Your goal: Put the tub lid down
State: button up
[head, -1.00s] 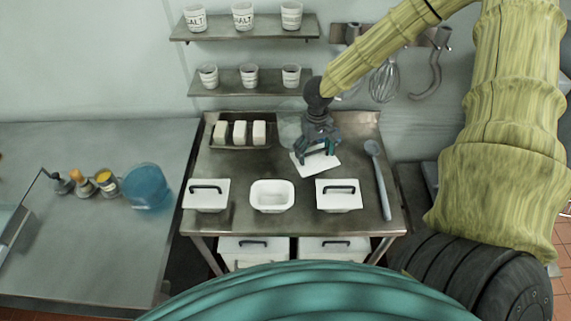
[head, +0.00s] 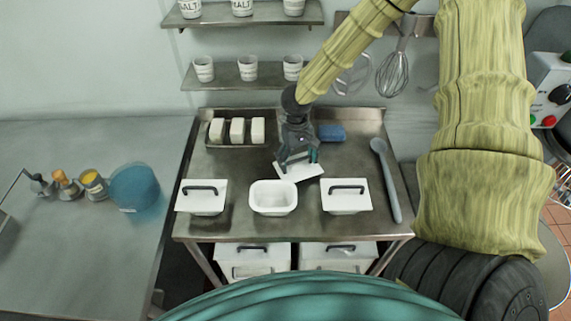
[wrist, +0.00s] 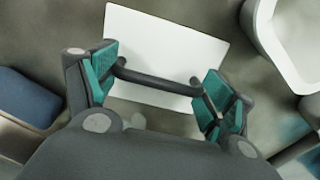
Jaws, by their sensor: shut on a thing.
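My gripper (head: 299,160) is shut on the dark handle of a white tub lid (head: 300,173). In the wrist view my gripper (wrist: 158,85) has one teal finger pad at each end of the handle, and the flat white lid (wrist: 165,47) lies beyond it. The lid is behind the open white tub (head: 273,198), slightly to its right. I cannot tell whether the lid touches the table. Part of the open tub shows in the wrist view (wrist: 262,30). Two lidded white tubs stand either side of it, left (head: 202,203) and right (head: 345,203).
The steel table (head: 355,150) is bare right of my gripper, up to a ladle (head: 385,180). A blue block (head: 332,132) lies behind my gripper. A tray with white blocks (head: 237,130) stands back left. Shelves with cups (head: 247,75) hang above.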

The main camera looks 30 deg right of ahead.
aim_at(288, 167)
jog(key=shift+s+a+b, duration=0.1)
jog(key=shift+a+b, duration=0.1)
jog(key=shift+b, duration=0.2)
jog(key=w+a+b, duration=0.1)
jog(key=w+a+f+b, duration=0.1)
jog(key=b, duration=0.1)
jog(key=shift+w+a+f, duration=0.2)
jog(key=shift+w+a, duration=0.05)
jog(key=shift+a, duration=0.15)
jog(key=shift+s+d+r, duration=0.2)
jog(key=shift+s+d, duration=0.25)
jog(key=shift+s, duration=0.2)
jog(key=shift+w+f, duration=0.1)
jog(key=shift+w, duration=0.1)
jog(key=o, duration=0.6)
jog(key=shift+w+a, duration=0.1)
jog(key=shift+a, duration=0.05)
jog(key=shift+o, duration=1.1)
